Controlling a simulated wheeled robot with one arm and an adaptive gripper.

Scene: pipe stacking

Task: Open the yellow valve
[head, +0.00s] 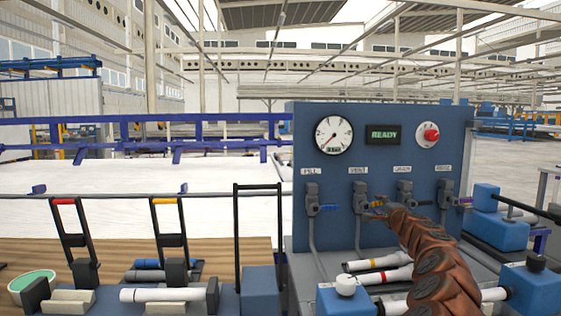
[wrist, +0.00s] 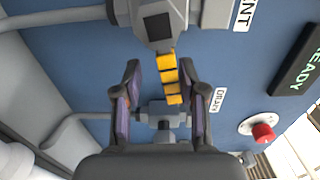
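The yellow valve handle (wrist: 168,75) is striped with dark bands and juts from the grey valve body (wrist: 160,22) beside the VENT label in the wrist view. My gripper (wrist: 161,68) is open, with one finger on each side of the handle. A gap shows on both sides, so neither finger appears to touch it. In the head view my gripper (head: 373,211) is at the VENT valve (head: 360,193) on the blue panel (head: 390,150), and the yellow handle is mostly hidden there.
The FILL valve (head: 312,198) with a blue handle is left of it. The DRAIN valve (head: 405,192) and a purple-handled valve (head: 446,194) are to the right. The panel carries a gauge (head: 333,135), a READY display (head: 383,134) and a red knob (head: 431,134). White pipes (head: 378,262) lie below.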

